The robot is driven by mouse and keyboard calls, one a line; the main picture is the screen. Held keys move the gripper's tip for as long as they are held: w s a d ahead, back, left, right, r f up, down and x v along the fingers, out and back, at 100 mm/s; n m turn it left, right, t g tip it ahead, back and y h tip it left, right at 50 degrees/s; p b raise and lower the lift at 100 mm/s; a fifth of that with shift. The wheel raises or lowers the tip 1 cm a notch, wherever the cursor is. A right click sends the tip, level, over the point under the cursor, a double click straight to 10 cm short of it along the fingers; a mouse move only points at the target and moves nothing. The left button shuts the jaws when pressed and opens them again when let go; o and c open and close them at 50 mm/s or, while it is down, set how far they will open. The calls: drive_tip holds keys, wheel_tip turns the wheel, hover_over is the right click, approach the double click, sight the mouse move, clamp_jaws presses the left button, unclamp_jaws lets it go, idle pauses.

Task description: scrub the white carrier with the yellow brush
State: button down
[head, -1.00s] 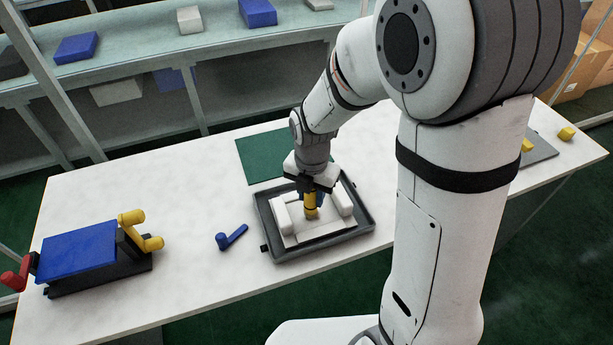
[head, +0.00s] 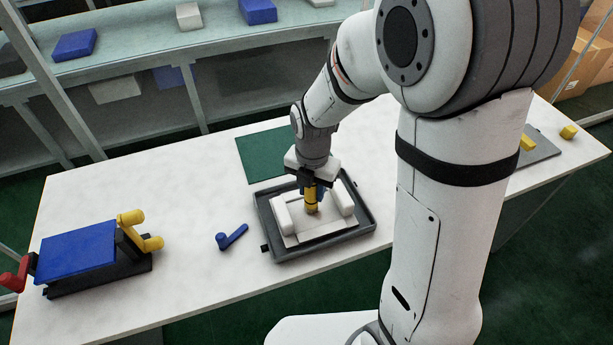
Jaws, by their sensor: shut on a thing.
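The white carrier (head: 322,230) lies in a dark grey tray (head: 277,253) on the white table. It has a raised block at its left and right sides. The yellow brush (head: 311,198) stands upright over the middle of the carrier, its lower end at the carrier's surface between the two blocks. My gripper (head: 309,181) points down and is shut on the brush from above. The brush's top is hidden by the gripper. Whether the brush's lower end presses on the carrier is hard to tell.
A blue handle-like piece (head: 232,238) lies left of the tray. A blue block on a black stand (head: 80,248) with red and yellow handles is at far left. A green mat (head: 262,155) lies behind the tray. Yellow pieces (head: 568,132) lie at far right.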

drive_tip(key=shift+s+a, duration=0.15)
drive_tip(key=shift+a, duration=0.65)
drive_tip(key=shift+s+d+r, duration=0.1)
drive_tip(key=shift+s, duration=0.05)
drive_tip(key=shift+d, duration=0.35)
drive_tip(key=shift+w+d, duration=0.25)
drive_tip(key=shift+d, duration=0.1)
drive_tip(key=shift+w+d, duration=0.15)
drive_tip(key=shift+d, duration=0.35)
drive_tip(key=shift+w+d, duration=0.15)
drive_tip(key=shift+d, duration=0.35)
drive_tip(key=shift+s+a, duration=0.25)
drive_tip(key=shift+a, duration=0.65)
drive_tip(key=shift+s+a, duration=0.25)
drive_tip(key=shift+a, duration=0.65)
drive_tip(key=shift+w+a, duration=0.1)
drive_tip(key=shift+a, duration=0.05)
drive_tip(key=shift+w, duration=0.85)
drive_tip(key=shift+s+d, duration=0.2)
drive_tip(key=shift+d, duration=0.7)
drive_tip(key=shift+w+d, duration=0.45)
drive_tip(key=shift+d, duration=0.25)
drive_tip(key=shift+s+a, duration=0.35)
drive_tip(key=shift+a, duration=1.1)
drive_tip(key=shift+s+a+r, duration=0.1)
drive_tip(key=shift+s+a, duration=0.1)
drive_tip(key=shift+a, duration=0.05)
wheel_tip(320, 180, up, 8)
drive_tip(key=p, duration=0.5)
drive_tip(key=shift+f, duration=0.2)
